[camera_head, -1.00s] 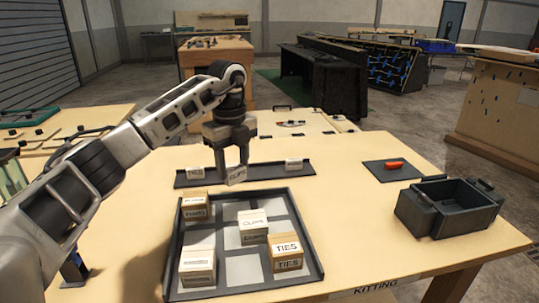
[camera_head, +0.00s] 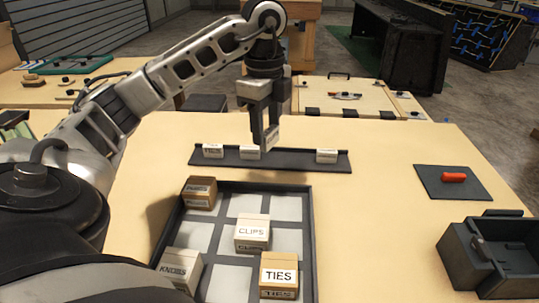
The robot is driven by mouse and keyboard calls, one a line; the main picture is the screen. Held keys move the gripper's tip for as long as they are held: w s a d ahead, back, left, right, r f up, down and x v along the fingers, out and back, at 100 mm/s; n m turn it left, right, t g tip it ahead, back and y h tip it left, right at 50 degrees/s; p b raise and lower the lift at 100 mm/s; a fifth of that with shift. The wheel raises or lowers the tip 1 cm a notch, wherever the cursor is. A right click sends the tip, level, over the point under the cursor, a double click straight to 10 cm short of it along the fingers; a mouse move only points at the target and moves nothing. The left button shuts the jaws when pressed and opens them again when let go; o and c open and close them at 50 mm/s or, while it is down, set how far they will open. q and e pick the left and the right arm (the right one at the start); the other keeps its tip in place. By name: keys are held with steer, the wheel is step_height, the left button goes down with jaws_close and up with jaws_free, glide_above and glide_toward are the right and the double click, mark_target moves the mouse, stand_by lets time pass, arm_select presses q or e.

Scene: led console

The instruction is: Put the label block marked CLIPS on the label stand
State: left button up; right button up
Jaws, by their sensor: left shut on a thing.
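My left gripper (camera_head: 264,142) is shut on a small white label block (camera_head: 250,152) above the middle of the dark label stand (camera_head: 285,163). The block looks upright, between the TIES label block (camera_head: 213,150) at the stand's left end and another label block (camera_head: 327,156) near its right end. The held block's lettering is too small to read now. I cannot tell whether it touches the stand. My right gripper does not show.
In front of the stand is a dark divided tray (camera_head: 311,220) with several boxes, including a CLIPS box (camera_head: 252,232) and a TIES box (camera_head: 278,276). A dark bin (camera_head: 488,250) and a mat (camera_head: 425,186) with a red object (camera_head: 454,177) are at right.

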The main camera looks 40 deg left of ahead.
arm_select(q)
steer(key=shift+s+d+r+n, duration=0.15)
steer(key=shift+s+d+n, duration=0.25)
steer(key=shift+s, duration=0.45)
steer(key=w+a+f, duration=0.4)
steer(key=w+a, duration=0.2)
steer(key=w, duration=0.1)
glide_above(267, 158)
steer(key=f, duration=0.5)
steer(key=shift+s+d+b, duration=0.3)
steer(key=shift+s+b, duration=0.05)
steer(key=shift+w+a+f, duration=0.2)
steer(key=shift+w+f, duration=0.05)
steer(key=shift+f, duration=0.15)
steer(key=shift+f+p, duration=0.3)
steer(key=shift+f, duration=1.25)
steer(key=shift+f, duration=0.15)
steer(key=o, duration=1)
